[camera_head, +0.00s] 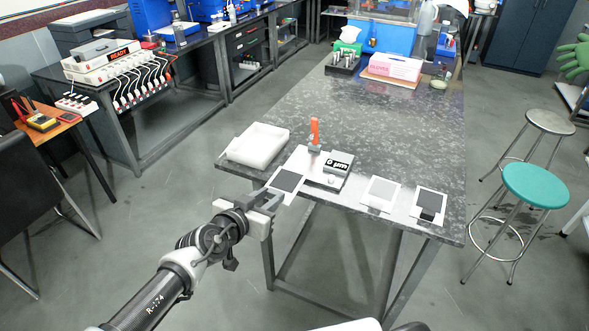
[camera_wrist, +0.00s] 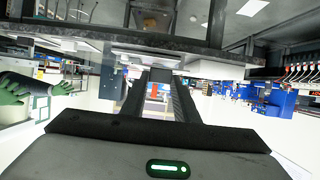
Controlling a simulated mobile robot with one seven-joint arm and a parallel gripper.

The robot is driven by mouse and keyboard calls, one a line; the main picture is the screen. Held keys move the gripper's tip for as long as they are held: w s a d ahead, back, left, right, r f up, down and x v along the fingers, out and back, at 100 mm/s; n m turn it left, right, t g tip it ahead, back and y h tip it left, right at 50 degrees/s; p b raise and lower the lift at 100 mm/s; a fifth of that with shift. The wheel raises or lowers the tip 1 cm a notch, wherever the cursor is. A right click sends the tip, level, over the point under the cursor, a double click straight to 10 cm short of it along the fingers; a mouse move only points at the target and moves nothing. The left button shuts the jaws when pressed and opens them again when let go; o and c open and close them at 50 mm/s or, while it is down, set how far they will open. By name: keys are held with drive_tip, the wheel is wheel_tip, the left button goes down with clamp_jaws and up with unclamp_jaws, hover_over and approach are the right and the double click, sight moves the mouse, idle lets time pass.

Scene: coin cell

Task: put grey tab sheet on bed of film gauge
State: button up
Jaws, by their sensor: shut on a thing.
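A white sheet with a dark grey square (camera_head: 288,181) is at my gripper's tips, at the table's front edge beside the film gauge. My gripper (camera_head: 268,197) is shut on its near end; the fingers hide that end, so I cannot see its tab. The film gauge (camera_head: 338,161) has a white body, a "0 µm" display and an orange lever (camera_head: 314,132). Its white bed (camera_head: 303,161) lies just behind the sheet; I cannot tell whether they touch. In the wrist view my gripper's two dark fingers (camera_wrist: 161,98) point away, with a small dark piece near their tips.
A white tray (camera_head: 258,144) stands left of the gauge. Two other sheets lie to the right: one with a light grey square (camera_head: 381,192), one with grey and black areas (camera_head: 429,203). A pink box (camera_head: 395,67) stands far back. The table's middle is clear.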

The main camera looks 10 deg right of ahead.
sight(291, 175)
drive_tip(key=w+d, duration=0.3)
drive_tip(key=w, duration=0.1)
drive_tip(key=w+d+b, duration=0.1)
drive_tip(key=w+d, duration=0.2)
drive_tip(key=w, duration=0.1)
drive_tip(key=w+d+b, duration=0.1)
drive_tip(key=w+d, duration=0.1)
drive_tip(key=w, duration=0.2)
drive_tip(key=shift+d, duration=0.4)
drive_tip(key=shift+w+f+b, duration=0.1)
drive_tip(key=shift+f+b, duration=1.05)
drive_tip(key=shift+f, duration=0.6)
drive_tip(key=shift+f, duration=0.2)
drive_tip(key=o, duration=1)
